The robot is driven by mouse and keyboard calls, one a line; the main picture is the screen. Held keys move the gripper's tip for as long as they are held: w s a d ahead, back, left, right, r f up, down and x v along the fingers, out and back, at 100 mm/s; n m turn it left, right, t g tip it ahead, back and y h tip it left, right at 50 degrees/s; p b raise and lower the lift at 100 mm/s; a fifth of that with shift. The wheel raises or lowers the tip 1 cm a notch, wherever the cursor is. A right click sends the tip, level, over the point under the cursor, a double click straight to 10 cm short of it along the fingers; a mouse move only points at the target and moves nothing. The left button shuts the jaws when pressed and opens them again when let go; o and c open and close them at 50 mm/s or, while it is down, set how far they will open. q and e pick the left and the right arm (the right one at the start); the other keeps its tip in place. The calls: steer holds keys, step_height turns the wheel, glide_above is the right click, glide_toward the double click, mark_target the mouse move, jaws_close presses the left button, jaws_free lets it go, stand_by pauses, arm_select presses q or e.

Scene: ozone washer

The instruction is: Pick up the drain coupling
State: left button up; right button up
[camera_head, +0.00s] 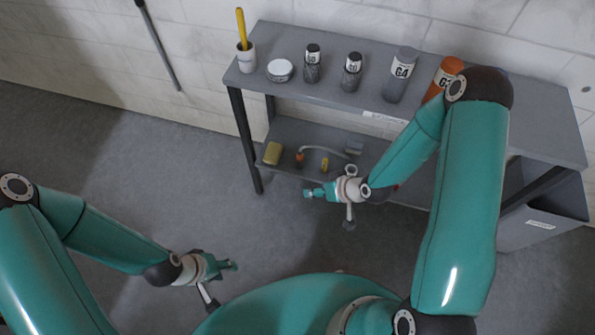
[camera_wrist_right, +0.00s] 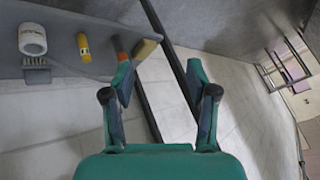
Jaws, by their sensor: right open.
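A short white ring-shaped piece, likely the drain coupling, lies on the low grey shelf in the right wrist view (camera_wrist_right: 32,40); it also shows in the head view (camera_head: 351,170), just above my right wrist. My right gripper (camera_head: 312,193) is beside the shelf's front edge. Its fingers are apart and empty in the right wrist view (camera_wrist_right: 160,85), with the white piece well to their left. My left gripper (camera_head: 228,266) hangs over bare floor at lower left, away from the shelf; its finger gap is not clear.
The low shelf also holds a yellow sponge (camera_head: 272,153), an orange-ended piece (camera_head: 300,159), a small yellow piece (camera_head: 325,164) and a grey brush (camera_head: 354,147). Labelled bottles, including a grey one (camera_head: 400,75), and a white cup (camera_head: 246,58) stand above. Floor at left is free.

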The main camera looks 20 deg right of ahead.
steer(key=w+d+f+n+t+b, duration=0.35)
steer(key=w+d+f+b, duration=0.35)
steer(key=b, duration=0.3)
steer(key=n+t+y+b, duration=0.2)
steer(key=b, duration=0.7)
glide_toward(300, 157)
steer(key=x, duration=0.4)
steer(key=d+f+x, duration=0.1)
steer(key=x, duration=0.1)
steer(key=shift+w+f, duration=0.2)
steer(key=shift+w, duration=0.1)
steer(key=b+x, duration=0.1)
steer(key=x, duration=0.1)
steer(key=b+x, duration=0.1)
steer(key=x, duration=0.1)
steer(key=shift+w+a+f, duration=0.1)
steer(key=shift+a+f, duration=0.05)
steer(key=shift+f, duration=0.3)
steer(key=shift+w+a+b, duration=0.15)
steer(key=shift+w+b, duration=0.15)
arm_select(q)
step_height(300, 157, down, 25)
steer(key=shift+r, duration=0.15)
arm_select(e)
steer(key=shift+c, duration=0.2)
jaws_close()
